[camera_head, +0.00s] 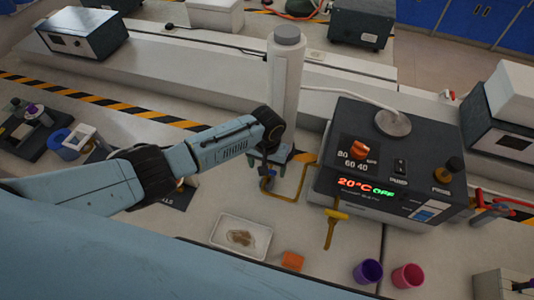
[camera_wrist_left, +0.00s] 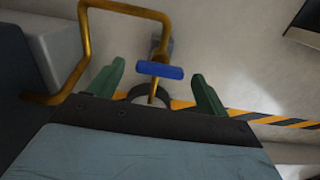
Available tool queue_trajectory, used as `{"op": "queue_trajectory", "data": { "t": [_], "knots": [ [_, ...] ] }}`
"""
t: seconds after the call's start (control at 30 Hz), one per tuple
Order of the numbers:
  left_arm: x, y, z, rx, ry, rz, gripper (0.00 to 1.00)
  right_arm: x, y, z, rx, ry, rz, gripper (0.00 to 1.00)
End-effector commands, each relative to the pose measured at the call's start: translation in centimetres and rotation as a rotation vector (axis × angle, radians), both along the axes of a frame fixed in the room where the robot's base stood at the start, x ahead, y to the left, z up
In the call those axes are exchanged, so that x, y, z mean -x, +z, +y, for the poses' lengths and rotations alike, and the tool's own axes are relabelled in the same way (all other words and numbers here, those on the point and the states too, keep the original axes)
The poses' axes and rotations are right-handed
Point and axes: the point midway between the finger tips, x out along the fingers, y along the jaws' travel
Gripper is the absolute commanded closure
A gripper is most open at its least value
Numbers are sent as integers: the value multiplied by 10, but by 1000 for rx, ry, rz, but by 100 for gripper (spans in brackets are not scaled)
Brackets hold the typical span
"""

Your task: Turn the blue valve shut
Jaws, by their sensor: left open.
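The blue valve handle (camera_wrist_left: 160,70) is a short bar on a brass pipe (camera_wrist_left: 88,45) in the left wrist view. It lies crosswise between the two green fingers of my left gripper (camera_wrist_left: 158,74), with a gap on each side. In the head view my left gripper (camera_head: 270,158) is over the brass pipe (camera_head: 291,194), beside the white column. A little blue of the valve (camera_head: 267,184) shows just below it; the rest is hidden. My left gripper is open. My right gripper is not in view.
A dark heater unit (camera_head: 385,165) reading 20°C OFF stands right of the pipe. A white tray (camera_head: 221,231), orange block (camera_head: 292,261), purple cup (camera_head: 367,271) and pink cup (camera_head: 408,276) are in front.

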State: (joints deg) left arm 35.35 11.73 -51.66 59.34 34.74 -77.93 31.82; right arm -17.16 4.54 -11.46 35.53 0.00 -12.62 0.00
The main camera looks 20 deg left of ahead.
Motion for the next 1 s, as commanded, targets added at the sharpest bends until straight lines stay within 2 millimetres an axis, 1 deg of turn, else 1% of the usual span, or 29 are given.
{"op": "queue_trajectory", "data": {
  "t": [0.17,0.4,0.53,0.7,0.8,1.0],
  "knots": [
    [-1,32,0,2,0,-6,22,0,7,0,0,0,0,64],
    [-1,85,0,2,0,-5,22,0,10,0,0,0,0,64],
    [-1,107,0,1,-1,-4,22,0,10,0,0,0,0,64],
    [-1,123,1,0,1,-3,22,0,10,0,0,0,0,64],
    [-1,126,1,0,1,-2,22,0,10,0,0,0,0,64],
    [0,126,1,-1,1,-2,22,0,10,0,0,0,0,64]
  ]
}}
